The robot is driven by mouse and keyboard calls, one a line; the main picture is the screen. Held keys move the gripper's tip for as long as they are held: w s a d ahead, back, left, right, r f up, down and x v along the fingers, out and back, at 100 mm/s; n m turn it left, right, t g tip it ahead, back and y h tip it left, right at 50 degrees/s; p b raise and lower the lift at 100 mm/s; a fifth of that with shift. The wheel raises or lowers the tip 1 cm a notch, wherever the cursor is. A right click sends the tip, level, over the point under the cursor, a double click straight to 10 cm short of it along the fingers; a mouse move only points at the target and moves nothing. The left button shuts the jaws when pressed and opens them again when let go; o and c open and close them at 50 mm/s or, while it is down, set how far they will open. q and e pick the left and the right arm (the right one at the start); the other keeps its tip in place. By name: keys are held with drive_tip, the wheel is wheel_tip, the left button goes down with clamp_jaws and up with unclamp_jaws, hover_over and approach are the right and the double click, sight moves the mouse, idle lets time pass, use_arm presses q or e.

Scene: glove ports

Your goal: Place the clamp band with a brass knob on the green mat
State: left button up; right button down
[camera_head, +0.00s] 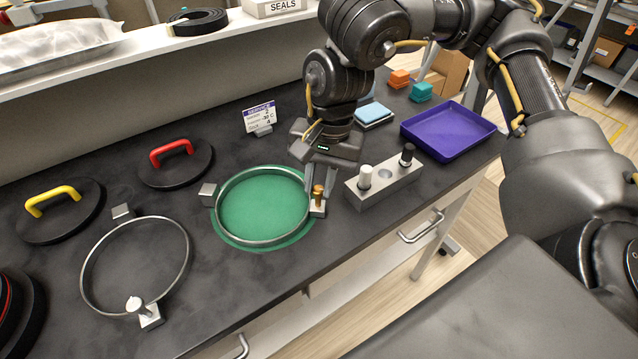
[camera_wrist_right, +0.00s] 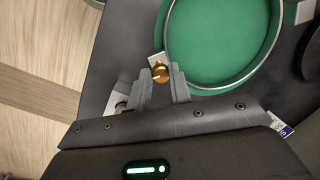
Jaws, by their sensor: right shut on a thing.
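The clamp band with a brass knob (camera_head: 222,183) is a thin metal ring over the round green mat (camera_head: 262,208). In the head view its ring lies nearly inside the mat's outline; I cannot tell whether it touches the mat. My right gripper (camera_head: 317,190) is shut on the band at its brass knob, at the ring's right side. In the right wrist view the knob (camera_wrist_right: 160,73) sits between the fingertips (camera_wrist_right: 160,82), and the ring (camera_wrist_right: 278,40) curves over the green mat (camera_wrist_right: 215,40). My left gripper is in neither view.
A second clamp band with a white knob (camera_head: 188,247) lies at the front left. Lids with a yellow handle (camera_head: 52,198) and a red handle (camera_head: 171,150) stand behind. A grey block with pegs (camera_head: 385,184) and a purple tray (camera_head: 448,132) are to the right.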

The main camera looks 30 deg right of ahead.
drive_tip(key=shift+f, duration=0.15)
drive_tip(key=c, duration=1.3)
unclamp_jaws()
drive_tip(key=shift+o, duration=0.2)
drive_tip(key=shift+r, duration=0.25)
drive_tip(key=shift+w+d+r, duration=0.1)
drive_tip(key=shift+r, duration=0.25)
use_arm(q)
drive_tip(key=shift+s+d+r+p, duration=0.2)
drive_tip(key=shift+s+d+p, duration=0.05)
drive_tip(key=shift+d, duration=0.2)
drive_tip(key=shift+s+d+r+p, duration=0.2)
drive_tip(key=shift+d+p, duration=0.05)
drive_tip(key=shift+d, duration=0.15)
use_arm(e)
wheel_tip(320, 180, up, 11)
drive_tip(key=d, duration=0.1)
drive_tip(key=shift+d, duration=0.35)
